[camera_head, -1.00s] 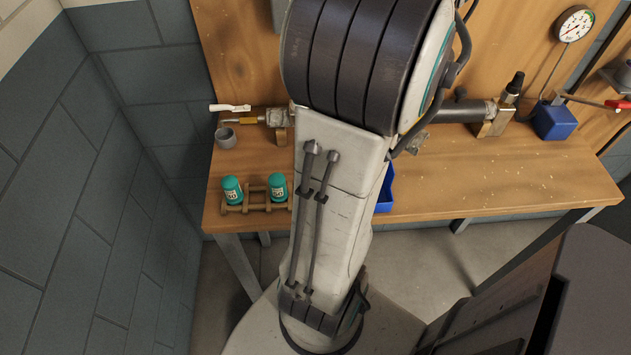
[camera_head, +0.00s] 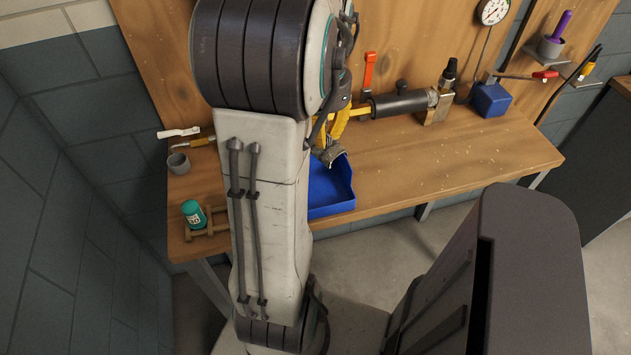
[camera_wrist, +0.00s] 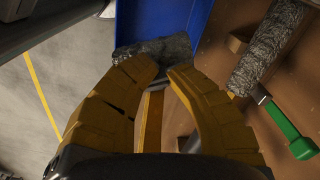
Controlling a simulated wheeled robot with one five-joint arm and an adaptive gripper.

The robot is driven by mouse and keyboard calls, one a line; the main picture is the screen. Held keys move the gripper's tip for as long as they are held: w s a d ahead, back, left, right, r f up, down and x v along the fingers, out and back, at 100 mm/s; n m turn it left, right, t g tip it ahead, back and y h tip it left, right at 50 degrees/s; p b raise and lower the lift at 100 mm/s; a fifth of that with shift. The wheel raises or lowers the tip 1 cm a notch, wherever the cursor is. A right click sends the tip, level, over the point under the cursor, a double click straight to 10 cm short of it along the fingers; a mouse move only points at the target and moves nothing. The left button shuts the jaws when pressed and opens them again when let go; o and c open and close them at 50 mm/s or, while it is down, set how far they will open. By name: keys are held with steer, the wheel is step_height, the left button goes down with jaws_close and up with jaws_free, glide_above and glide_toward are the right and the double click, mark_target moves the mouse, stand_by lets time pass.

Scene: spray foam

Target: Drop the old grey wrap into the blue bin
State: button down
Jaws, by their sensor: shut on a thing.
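The old grey wrap (camera_head: 334,155) is a rough, dark grey piece held at the tips of my yellow gripper (camera_head: 334,134). In the head view it overlaps the back part of the open blue bin (camera_head: 331,205); its exact height over the bin is hard to tell. In the wrist view my gripper (camera_wrist: 160,76) has its tips against the grey wrap (camera_wrist: 152,50), and the blue bin (camera_wrist: 172,14) lies just beyond it. My own arm hides the bin's left side in the head view.
A pipe (camera_head: 398,103) runs along the back of the wooden bench (camera_head: 440,165). A teal can (camera_head: 193,213) stands in a wooden rack at left, near a grey cup (camera_head: 178,163). A green-handled tool (camera_wrist: 288,126) lies by the pipe.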

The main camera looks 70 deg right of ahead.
steer(key=shift+f+b, duration=2.2)
steer(key=shift+f, duration=0.5)
steer(key=c, duration=1.2)
jaws_free()
steer(key=shift+c, duration=0.2)
steer(key=shift+r, duration=0.1)
step_height(320, 180, up, 12)
steer(key=shift+f, duration=0.1)
